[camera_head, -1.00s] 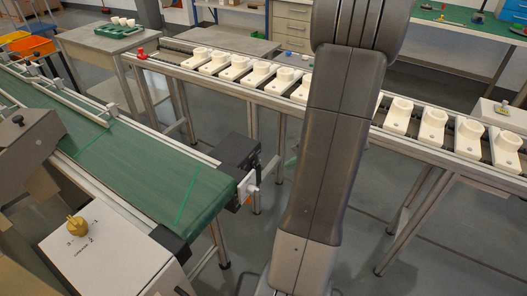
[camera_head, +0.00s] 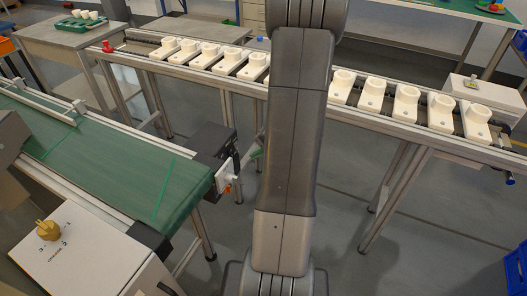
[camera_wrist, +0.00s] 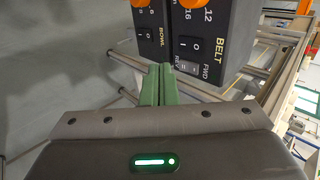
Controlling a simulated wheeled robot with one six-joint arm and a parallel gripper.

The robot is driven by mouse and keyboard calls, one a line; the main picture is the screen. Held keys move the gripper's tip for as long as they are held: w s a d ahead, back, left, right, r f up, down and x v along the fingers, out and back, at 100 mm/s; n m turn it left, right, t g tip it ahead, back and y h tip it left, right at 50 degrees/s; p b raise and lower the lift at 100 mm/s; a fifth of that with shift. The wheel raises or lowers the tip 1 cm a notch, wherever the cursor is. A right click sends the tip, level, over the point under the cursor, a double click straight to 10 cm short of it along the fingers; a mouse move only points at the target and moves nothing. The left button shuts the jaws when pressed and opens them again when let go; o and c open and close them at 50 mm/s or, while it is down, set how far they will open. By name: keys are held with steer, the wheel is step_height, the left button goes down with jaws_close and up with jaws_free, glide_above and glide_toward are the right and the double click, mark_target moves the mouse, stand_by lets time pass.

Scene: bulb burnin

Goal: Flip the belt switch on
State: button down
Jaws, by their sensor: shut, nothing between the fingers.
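In the wrist view the black BELT control box (camera_wrist: 210,42) fills the upper right. It carries an orange knob (camera_wrist: 190,3), a black rocker switch (camera_wrist: 189,47) marked I and O, and a grey FWD/REV switch (camera_wrist: 187,68) below. I cannot tell which way the rocker is pressed. My gripper (camera_wrist: 159,72) has green fingers, closed together and empty. In the picture the tips lie just left of the FWD/REV switch and below the rocker; contact cannot be told. In the head view my arm hides most of the gripper.
A similar BOWL box (camera_wrist: 149,32) stands close left of the BELT box. In the head view a green conveyor (camera_head: 110,165) lies left, with a white box with a yellow knob (camera_head: 70,250) in front. A rail with white parts (camera_head: 372,95) runs behind my arm.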

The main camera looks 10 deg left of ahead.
mark_target(231, 153)
steer(key=w+a+f, duration=0.2)
steer(key=a+f, duration=0.1)
steer(key=a, duration=0.3)
steer(key=shift+w+f, duration=0.15)
steer(key=shift+a+f+b, duration=0.1)
steer(key=shift+b, duration=0.35)
steer(key=shift+a+b, duration=0.1)
steer(key=shift+b, duration=0.4)
steer(key=shift+r, duration=0.2)
